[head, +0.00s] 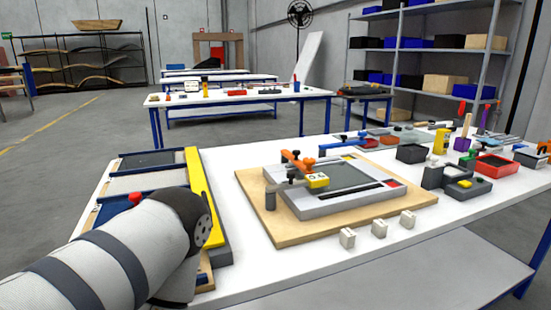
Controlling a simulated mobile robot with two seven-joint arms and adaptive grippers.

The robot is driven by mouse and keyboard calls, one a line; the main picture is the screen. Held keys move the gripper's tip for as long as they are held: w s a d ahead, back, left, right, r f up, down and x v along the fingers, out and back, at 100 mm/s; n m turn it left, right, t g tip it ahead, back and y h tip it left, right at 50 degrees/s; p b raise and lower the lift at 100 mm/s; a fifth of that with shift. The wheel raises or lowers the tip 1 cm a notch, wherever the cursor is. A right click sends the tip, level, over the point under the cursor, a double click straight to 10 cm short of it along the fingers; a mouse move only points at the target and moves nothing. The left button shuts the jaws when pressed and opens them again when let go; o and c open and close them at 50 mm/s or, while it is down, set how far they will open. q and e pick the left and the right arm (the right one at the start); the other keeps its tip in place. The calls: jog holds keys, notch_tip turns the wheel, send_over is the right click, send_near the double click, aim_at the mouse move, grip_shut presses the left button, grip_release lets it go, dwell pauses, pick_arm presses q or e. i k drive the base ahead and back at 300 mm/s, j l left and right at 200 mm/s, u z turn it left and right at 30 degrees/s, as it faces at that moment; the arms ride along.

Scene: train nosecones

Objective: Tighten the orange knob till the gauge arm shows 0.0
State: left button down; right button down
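An orange part (299,162) with small dark knobs on it sits atop a fixture on the near table. I cannot tell which piece is the orange knob. Just below it is a small yellow gauge (318,180) with dark digits, too small to read surely. A grey arm and a dark upright post (270,200) stand beside it. The fixture rests on a grey framed plate (340,190) on a wooden board (262,215). My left arm enters at the lower left, well short of the fixture, and its gripper is not visible. My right gripper is not in view.
Several small white blocks (379,228) stand along the board's front edge. A tray with a yellow bar (202,190) lies left. Dark boxes (411,153), a grey device (458,184) and a red bin (494,164) crowd the right. White tabletop (245,262) is clear in front.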

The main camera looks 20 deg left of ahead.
aim_at(309, 162)
jog(key=i+l+u, duration=0.25)
jog(key=i+u, duration=0.15)
jog(key=i+l+u, duration=0.45)
jog(key=k+l, duration=0.1)
